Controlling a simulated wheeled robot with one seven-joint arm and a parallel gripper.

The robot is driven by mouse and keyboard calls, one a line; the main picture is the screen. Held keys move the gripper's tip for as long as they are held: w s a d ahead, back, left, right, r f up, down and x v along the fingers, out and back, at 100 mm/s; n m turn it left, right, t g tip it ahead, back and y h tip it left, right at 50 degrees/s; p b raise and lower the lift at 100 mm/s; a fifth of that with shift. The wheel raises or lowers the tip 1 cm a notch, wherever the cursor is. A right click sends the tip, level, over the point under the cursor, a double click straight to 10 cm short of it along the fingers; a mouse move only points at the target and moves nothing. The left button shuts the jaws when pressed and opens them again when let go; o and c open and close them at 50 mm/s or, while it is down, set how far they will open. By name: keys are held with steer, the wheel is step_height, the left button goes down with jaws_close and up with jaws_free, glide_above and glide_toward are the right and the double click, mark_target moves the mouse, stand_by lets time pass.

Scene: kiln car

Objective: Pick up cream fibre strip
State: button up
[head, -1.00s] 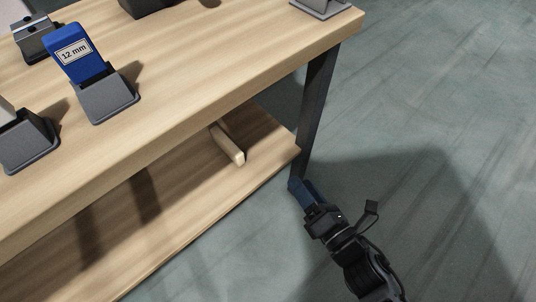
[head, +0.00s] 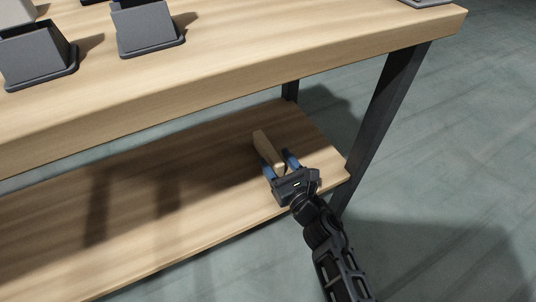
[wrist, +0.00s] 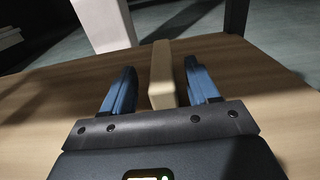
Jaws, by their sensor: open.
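The cream fibre strip (head: 267,149) is a narrow, pale block on the lower wooden shelf. My gripper (head: 278,161) is at its near end, with one blue finger on each side of it. In the wrist view the strip (wrist: 161,75) runs away from me between the two fingers of my gripper (wrist: 160,88). The jaws are open, with a visible gap between the strip and each finger. The gripper's dark body hides any part of the strip nearest to it.
The lower shelf (head: 150,215) is otherwise bare around the strip. The tabletop (head: 250,65) overhangs it, with dark holders (head: 148,30) on top. A dark table leg (head: 385,115) stands to the right of my gripper. A pale post (wrist: 104,24) shows in the wrist view.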

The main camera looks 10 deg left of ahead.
mark_target(272, 152)
steer(key=x, duration=0.3)
steer(key=shift+w+b, duration=0.15)
steer(key=shift+b, duration=0.15)
steer(key=c, duration=1.1)
steer(key=shift+o, duration=0.2)
steer(key=shift+r, duration=0.1)
